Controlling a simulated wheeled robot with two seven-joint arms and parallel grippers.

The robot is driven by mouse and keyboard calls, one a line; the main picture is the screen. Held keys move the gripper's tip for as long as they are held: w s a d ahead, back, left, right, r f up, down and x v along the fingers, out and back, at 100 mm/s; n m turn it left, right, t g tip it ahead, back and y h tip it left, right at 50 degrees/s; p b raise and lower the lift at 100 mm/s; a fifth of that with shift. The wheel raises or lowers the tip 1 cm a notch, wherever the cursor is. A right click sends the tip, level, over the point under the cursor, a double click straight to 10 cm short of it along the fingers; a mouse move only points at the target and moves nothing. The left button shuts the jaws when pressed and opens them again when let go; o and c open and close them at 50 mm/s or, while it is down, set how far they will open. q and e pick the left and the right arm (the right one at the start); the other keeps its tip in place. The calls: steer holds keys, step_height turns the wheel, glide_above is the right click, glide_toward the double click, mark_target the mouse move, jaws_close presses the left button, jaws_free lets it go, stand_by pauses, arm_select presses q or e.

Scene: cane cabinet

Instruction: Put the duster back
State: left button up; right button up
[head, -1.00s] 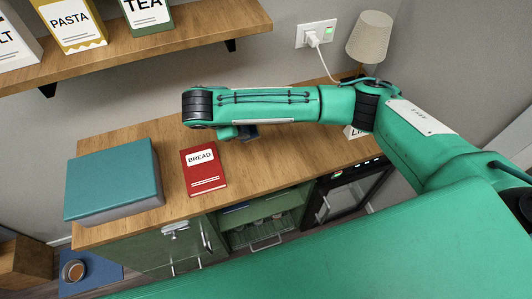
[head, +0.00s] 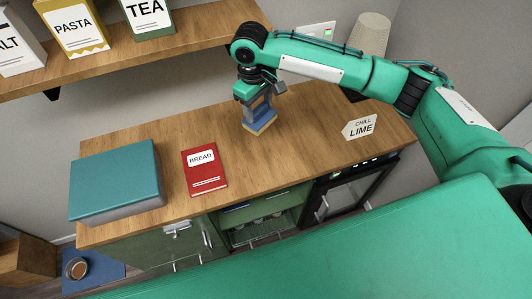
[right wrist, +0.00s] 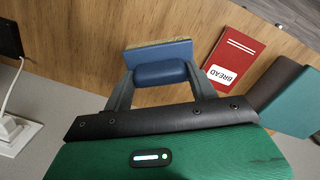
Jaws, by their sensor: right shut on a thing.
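The duster (head: 261,119) is a small blue block with a tan underside. My right gripper (head: 258,98) points down over the back of the wooden counter and is shut on the duster. In the right wrist view the two fingers sit on either side of the duster's rounded blue handle (right wrist: 162,73). The duster's flat base lies beyond the handle, over the wood. I cannot tell whether the base touches the counter or hangs just above it. My left gripper is not in view.
A red BREAD book-like pack (head: 204,169) and a teal-lidded box (head: 115,180) stand left on the counter (head: 300,130). A CHILL LIME sign (head: 360,126) and lamp (head: 370,35) are right. A wall shelf (head: 130,52) with packs hangs at upper left. The counter's middle is clear.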

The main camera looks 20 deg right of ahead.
mark_target(266, 116)
steer(key=d+r, duration=0.1)
steer(key=d+r+m, duration=0.1)
steer(key=shift+s+r+y, duration=0.3)
steer(key=shift+y, duration=0.1)
steer(key=shift+m, duration=0.3)
steer(key=shift+f+p, duration=2.25)
steer(key=shift+f, duration=7.65)
steer(key=o, duration=1.2)
step_height(266, 116, up, 12)
steer(key=shift+r+b, duration=0.1)
steer(key=shift+b, duration=1.15)
